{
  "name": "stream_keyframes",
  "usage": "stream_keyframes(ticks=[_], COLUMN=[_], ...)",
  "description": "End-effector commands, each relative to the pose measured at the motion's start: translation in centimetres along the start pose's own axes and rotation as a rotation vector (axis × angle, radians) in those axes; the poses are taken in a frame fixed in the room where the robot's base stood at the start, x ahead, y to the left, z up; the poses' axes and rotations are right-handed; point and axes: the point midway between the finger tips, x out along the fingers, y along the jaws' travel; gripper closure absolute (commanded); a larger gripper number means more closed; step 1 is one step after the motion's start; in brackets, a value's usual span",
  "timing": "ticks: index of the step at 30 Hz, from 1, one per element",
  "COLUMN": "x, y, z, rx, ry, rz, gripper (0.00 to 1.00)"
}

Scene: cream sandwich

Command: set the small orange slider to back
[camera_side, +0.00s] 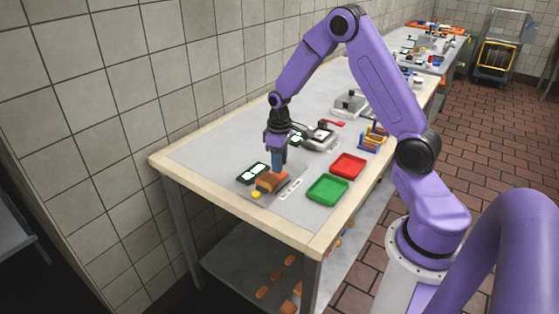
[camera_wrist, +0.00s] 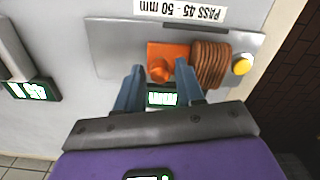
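The small orange slider (camera_wrist: 160,70) shows in the wrist view as an orange block with a rounded knob, on a grey metal plate (camera_wrist: 112,50). A brown ridged piece (camera_wrist: 210,64) sits right beside it. In the side view the orange and brown parts (camera_side: 270,181) lie below my gripper (camera_side: 278,170). My gripper (camera_wrist: 160,68) is open in the wrist view, its two blue fingers apart with the knob seen between their tips. I cannot tell whether either finger touches the knob. No held thing shows between the fingers.
A yellow button (camera_wrist: 241,65) sits at the plate's right end. A label reading PASS 45 - 50 mm (camera_wrist: 180,10) lies beyond the plate. A lit display (camera_wrist: 161,98) shows between the fingers. A green tray (camera_side: 328,189) and red tray (camera_side: 348,165) stand to the right.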

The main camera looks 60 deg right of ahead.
Motion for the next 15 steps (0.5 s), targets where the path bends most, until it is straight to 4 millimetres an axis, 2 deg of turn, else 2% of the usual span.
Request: stream_keyframes(ticks=[1,3,8,15], x=[0.0,0.0,0.0,0.0], y=[0.0,0.0,0.1,3.0], z=[0.0,0.0,0.0,0.8], rx=[0.0,0.0,0.001,0.005], ry=[0.0,0.0,-0.001,-0.001], rz=[0.0,0.0,0.0,0.0], gripper=[0.81,1.0,1.0,1.0])
